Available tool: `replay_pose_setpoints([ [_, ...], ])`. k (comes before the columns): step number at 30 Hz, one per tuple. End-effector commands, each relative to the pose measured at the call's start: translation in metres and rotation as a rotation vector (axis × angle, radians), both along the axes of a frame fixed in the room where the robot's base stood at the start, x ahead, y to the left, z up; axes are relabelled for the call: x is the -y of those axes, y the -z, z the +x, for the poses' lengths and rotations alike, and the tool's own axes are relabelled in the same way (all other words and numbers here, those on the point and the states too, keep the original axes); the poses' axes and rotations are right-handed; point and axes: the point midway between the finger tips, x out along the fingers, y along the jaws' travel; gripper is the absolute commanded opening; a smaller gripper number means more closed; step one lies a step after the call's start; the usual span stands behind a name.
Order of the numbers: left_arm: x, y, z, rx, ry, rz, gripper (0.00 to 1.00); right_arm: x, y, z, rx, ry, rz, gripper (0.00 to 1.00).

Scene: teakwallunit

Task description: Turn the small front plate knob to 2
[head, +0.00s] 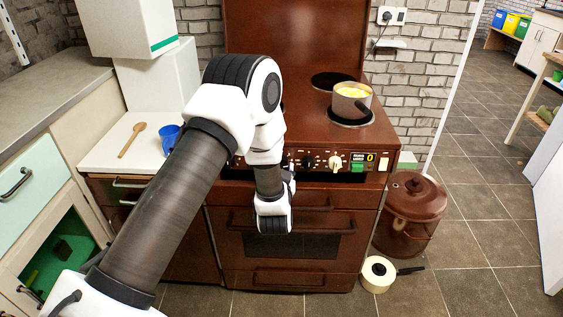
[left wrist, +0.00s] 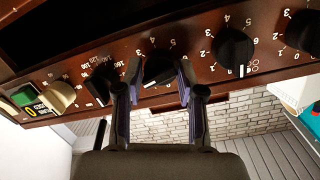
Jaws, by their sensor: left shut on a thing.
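A brown stove carries a control panel with a row of black knobs and one cream knob (head: 336,163). In the left wrist view, my left gripper (left wrist: 160,74) has its two fingers on either side of a black knob (left wrist: 160,63) and is shut on it. This knob sits between a black knob marked with temperatures (left wrist: 103,85) and another black numbered knob (left wrist: 235,48). A white mark on the held knob points to the lower left of the picture; I cannot read the number at it. In the head view my wrist hides the held knob.
A pot (head: 351,102) with yellow contents stands on the right hob plate. A brown lidded bin (head: 411,205) and a cream pan (head: 378,275) are on the floor at the right. A wooden spoon (head: 131,139) and blue mug (head: 170,138) lie on the left counter.

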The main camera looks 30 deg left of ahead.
Motion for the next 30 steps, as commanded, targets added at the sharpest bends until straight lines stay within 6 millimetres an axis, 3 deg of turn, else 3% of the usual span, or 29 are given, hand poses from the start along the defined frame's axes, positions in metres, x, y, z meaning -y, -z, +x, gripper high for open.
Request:
replay_pose_setpoints([
  [12,0.0,-0.002,0.0,-0.109,-0.002,0.179,0.04,0.0,-0.017,0.0,0.0,0.0,0.0,0.4],
  [28,0.0,-0.001,0.001,-0.122,-0.002,0.204,0.04,0.0,-0.018,0.0,0.0,0.0,0.0,0.4],
  [29,0.0,-0.001,0.001,-0.122,-0.002,0.204,0.42,0.0,-0.018,0.0,0.0,0.0,0.0,0.4],
  [30,0.0,-0.001,0.001,-0.122,-0.001,0.204,0.56,0.0,-0.018,0.0,0.0,0.0,0.0,0.4],
])
